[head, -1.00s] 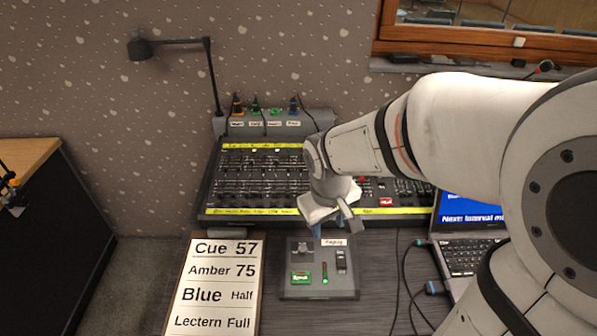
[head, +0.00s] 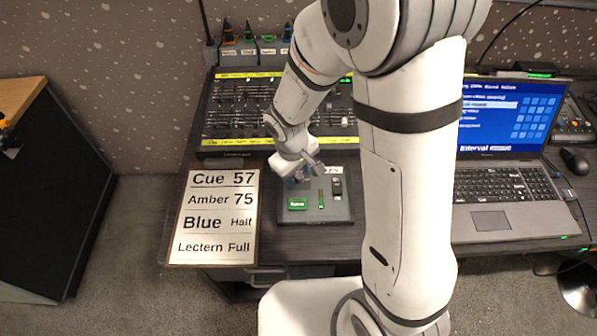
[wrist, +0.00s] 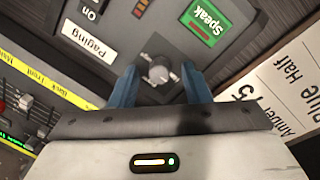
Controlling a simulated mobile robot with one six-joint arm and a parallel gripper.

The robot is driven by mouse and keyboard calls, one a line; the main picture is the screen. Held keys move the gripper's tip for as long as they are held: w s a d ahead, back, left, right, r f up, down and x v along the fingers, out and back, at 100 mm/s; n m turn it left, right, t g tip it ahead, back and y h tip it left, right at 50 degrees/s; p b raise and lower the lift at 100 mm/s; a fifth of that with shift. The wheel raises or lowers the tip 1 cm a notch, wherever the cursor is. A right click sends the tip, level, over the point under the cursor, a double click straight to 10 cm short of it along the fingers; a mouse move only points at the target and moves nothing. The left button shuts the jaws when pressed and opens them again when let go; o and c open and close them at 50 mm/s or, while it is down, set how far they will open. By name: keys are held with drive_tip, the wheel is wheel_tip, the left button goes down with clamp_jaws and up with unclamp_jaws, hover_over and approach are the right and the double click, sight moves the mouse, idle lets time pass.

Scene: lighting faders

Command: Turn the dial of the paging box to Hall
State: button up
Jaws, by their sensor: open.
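The paging box (head: 322,212) is a grey box on the desk, in front of the fader console. In the wrist view, its face (wrist: 140,28) shows a "Paging" label (wrist: 87,42), a green "Speak" button (wrist: 203,25) and a grey dial (wrist: 158,72) with a pointed knob. My gripper (wrist: 160,84) is open, its blue fingers on either side of the dial. I cannot tell whether they touch it. In the head view my gripper (head: 297,178) is over the box's back left corner and hides the dial. No Hall mark is readable.
A cue card (head: 215,215) lies left of the box. The fader console (head: 240,110) stands behind it, and a laptop (head: 505,150) is to the right. A dark cabinet (head: 50,190) stands far left. My arm covers the desk between box and laptop.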

clamp_jaws()
drive_tip(key=shift+n, duration=0.4)
unclamp_jaws()
idle(0.5)
wheel_tip(320, 180, up, 8)
drive_tip(key=shift+s+a+f, duration=0.15)
drive_tip(key=shift+s+a, duration=0.25)
drive_tip(key=shift+a, duration=0.05)
idle(0.4)
drive_tip(key=s+d+r+m+t+y, duration=0.1)
drive_tip(key=s+d+r+m, duration=0.7)
drive_tip(key=s+d+r, duration=0.3)
drive_tip(key=shift+d+r+m+t+p, duration=0.3)
drive_tip(key=shift+d+m+p, duration=0.1)
drive_tip(key=shift+d, duration=0.8)
